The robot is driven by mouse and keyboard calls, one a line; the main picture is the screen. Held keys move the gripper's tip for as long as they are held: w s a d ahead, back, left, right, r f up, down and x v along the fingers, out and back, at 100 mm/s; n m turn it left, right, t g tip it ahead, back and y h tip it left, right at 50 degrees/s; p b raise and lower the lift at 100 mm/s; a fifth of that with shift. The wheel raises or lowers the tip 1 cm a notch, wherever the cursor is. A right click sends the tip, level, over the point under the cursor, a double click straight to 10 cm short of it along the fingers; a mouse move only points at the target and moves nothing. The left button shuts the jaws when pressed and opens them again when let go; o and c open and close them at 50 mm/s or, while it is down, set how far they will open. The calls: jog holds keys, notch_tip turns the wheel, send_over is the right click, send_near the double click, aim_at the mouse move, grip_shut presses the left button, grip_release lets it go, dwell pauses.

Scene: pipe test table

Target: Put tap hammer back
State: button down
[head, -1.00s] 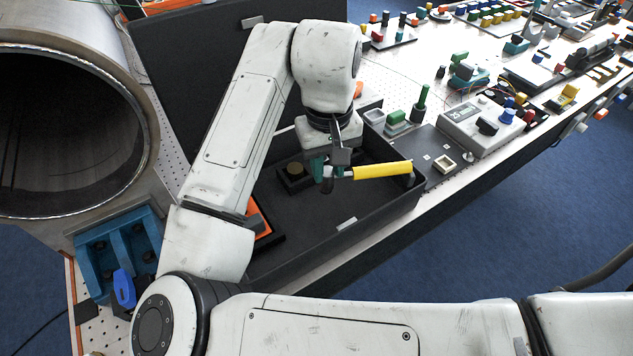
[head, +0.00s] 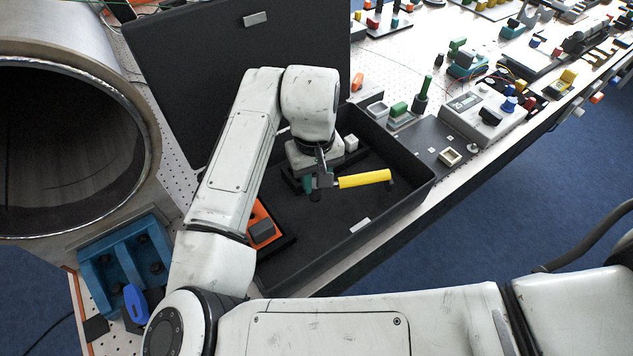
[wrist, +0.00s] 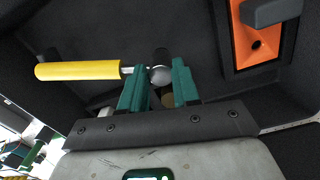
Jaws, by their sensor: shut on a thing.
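The tap hammer (head: 364,179) has a yellow handle and a metal head. My gripper (head: 318,183) is shut on it near the head, inside the open black case (head: 405,200). The handle sticks out to the right in the head view and to the left in the wrist view (wrist: 78,70). In the wrist view the green fingers (wrist: 155,88) stand on both sides of the rounded metal head (wrist: 159,75). A dark holder with a round brassy piece (wrist: 168,100) shows partly behind the fingers. Whether the hammer touches the case floor I cannot tell.
An orange insert with a grey block (head: 262,231) lies at the case's left end; it also shows in the wrist view (wrist: 255,45). The raised lid (head: 180,70) stands behind. A large steel pipe (head: 75,130) is at left.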

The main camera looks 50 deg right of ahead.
jog(key=shift+f, duration=1.1)
jog(key=shift+f, duration=0.15)
jog(key=c, duration=0.8)
grip_release()
notch_tip(320, 180, up, 12)
jog(key=shift+w+a+r+b, duration=0.1)
jog(key=shift+r+b, duration=0.05)
jog(key=shift+b, duration=0.7)
